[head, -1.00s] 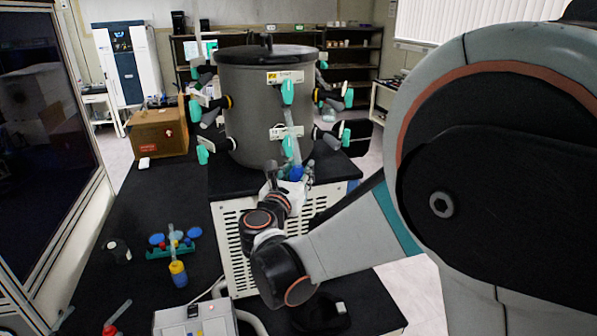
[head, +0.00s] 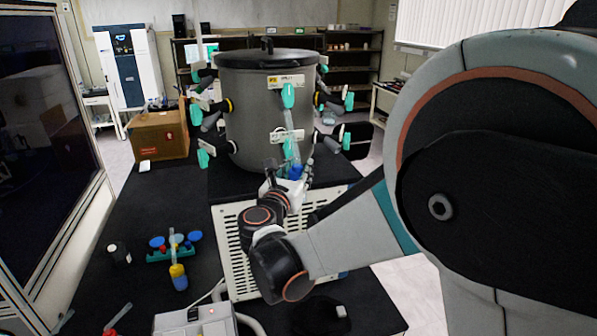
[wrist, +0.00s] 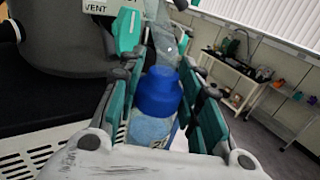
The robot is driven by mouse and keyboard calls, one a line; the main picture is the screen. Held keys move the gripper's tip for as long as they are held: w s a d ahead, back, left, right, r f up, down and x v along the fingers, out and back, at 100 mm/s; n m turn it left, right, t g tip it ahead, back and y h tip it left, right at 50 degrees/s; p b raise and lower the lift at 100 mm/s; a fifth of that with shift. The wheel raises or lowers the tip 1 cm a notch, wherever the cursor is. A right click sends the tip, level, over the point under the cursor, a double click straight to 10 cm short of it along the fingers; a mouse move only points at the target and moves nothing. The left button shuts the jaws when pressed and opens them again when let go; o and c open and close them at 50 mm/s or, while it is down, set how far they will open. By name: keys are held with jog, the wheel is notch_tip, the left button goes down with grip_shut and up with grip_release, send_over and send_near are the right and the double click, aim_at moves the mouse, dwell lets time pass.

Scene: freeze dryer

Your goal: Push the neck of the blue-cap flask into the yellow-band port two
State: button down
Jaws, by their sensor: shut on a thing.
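My gripper (head: 290,181) is shut on the blue-cap flask (head: 296,172), in front of the grey drum (head: 252,135). In the wrist view the flask's blue cap (wrist: 158,92) and pale body (wrist: 150,128) sit between the two teal-padded fingers (wrist: 160,108). The flask's clear neck (wrist: 165,48) points up and away towards the drum. A front port with a teal valve (head: 288,95) is above the flask, under a label with a yellow patch (head: 273,81). I cannot tell whether the neck touches this port. Yellow-banded ports also show on the drum's left (head: 229,105) and right (head: 317,99).
Other teal-handled ports (head: 204,157) stick out around the drum. The drum stands on a black-topped, slotted white unit (head: 236,225).

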jog(key=shift+w+a+r, duration=0.25)
jog(key=shift+w+r, duration=0.6)
dwell(1.3)
jog(key=c, duration=1)
grip_release()
jog(key=shift+w, duration=0.1)
jog(key=shift+o, duration=0.2)
jog(key=v, duration=0.7)
jog(key=shift+s, duration=0.3)
jog(key=v, duration=0.7)
jog(key=shift+a, duration=0.1)
